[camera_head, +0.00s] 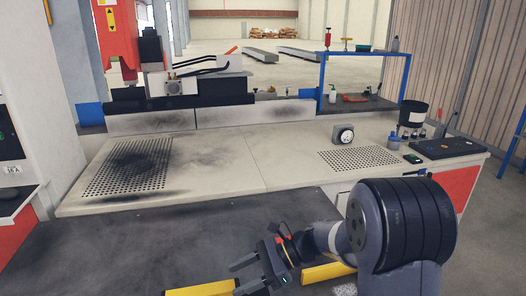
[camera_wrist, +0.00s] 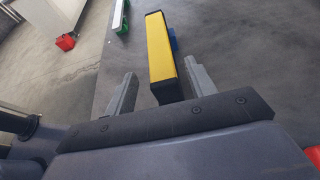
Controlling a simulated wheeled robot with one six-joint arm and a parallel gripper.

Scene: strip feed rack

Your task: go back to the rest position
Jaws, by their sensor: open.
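My gripper (camera_head: 240,278) is low in the front middle of the head view, over the dark surface (camera_head: 130,255). Its two fingers are spread apart and hold nothing. In the wrist view, my gripper (camera_wrist: 160,68) shows a finger on each side, with a yellow bar with dark ends (camera_wrist: 160,48) seen through the gap. How far the bar lies beyond the fingers cannot be told. In the head view, yellow bars show on either side of my gripper, one at the left (camera_head: 203,288) and one at the right (camera_head: 328,272), partly cut off or hidden.
A light workbench (camera_head: 235,165) with perforated areas stands ahead. It carries a dial device (camera_head: 343,134), a dark canister (camera_head: 412,118) and a dark tray (camera_head: 445,148). A blue-framed shelf (camera_head: 365,55) stands behind. The wrist view shows a green-ended part (camera_wrist: 121,18) and a red box (camera_wrist: 65,42).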

